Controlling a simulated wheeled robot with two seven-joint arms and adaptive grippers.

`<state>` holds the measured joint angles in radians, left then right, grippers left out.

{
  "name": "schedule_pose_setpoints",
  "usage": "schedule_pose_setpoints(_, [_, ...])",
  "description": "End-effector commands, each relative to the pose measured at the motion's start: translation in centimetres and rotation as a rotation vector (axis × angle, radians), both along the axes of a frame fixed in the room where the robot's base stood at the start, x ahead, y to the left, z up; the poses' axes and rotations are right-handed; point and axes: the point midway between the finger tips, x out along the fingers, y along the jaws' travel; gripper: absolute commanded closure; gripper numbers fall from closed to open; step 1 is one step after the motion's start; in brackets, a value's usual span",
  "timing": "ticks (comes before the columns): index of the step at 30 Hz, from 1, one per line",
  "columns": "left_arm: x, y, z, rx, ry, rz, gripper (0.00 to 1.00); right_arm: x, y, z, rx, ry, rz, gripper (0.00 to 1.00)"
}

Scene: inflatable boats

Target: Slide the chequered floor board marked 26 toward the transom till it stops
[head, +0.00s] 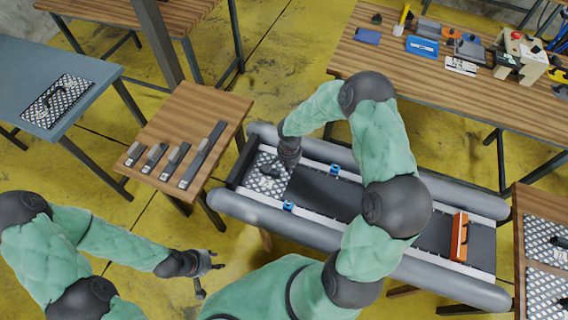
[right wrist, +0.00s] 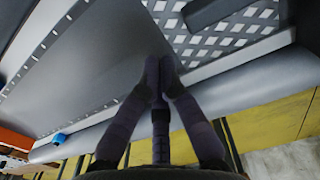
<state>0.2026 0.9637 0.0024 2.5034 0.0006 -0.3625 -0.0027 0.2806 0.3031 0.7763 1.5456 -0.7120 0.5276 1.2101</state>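A chequered floor board (head: 264,184) lies in the left end of the grey inflatable boat (head: 350,235), beside the dark transom (head: 240,163). A black handle stands on it; no number is legible. In the right wrist view the board (right wrist: 235,42) shows at upper right, next to a plain grey floor panel (right wrist: 95,65). My right gripper (right wrist: 162,62) is shut and empty, its fingertips together at the board's near edge; I cannot tell if they touch. In the head view it is over the board, partly hidden by its wrist. My left gripper (head: 212,266) is open and empty, in front of the boat.
Blue clips (head: 288,206) sit on the boat's side rails. An orange piece (head: 459,237) stands across the right end. A small wooden table (head: 205,105) with dark bars is left of the boat. Other chequered boards lie on the blue table (head: 92,50) and right table (head: 535,215).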

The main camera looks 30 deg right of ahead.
Motion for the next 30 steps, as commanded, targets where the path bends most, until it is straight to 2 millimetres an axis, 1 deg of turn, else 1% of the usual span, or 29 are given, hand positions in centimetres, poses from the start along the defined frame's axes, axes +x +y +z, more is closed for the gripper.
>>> schedule_pose_setpoints(1, [0.0,0.0,-0.3,0.000,0.001,0.000,0.60,0.0,0.0,-0.5,0.000,0.001,0.001,0.96])
schedule_pose_setpoints(30, [0.0,0.0,-4.1,0.000,0.000,0.000,0.60,0.1,0.0,-7.9,-0.001,0.001,0.003,0.96])
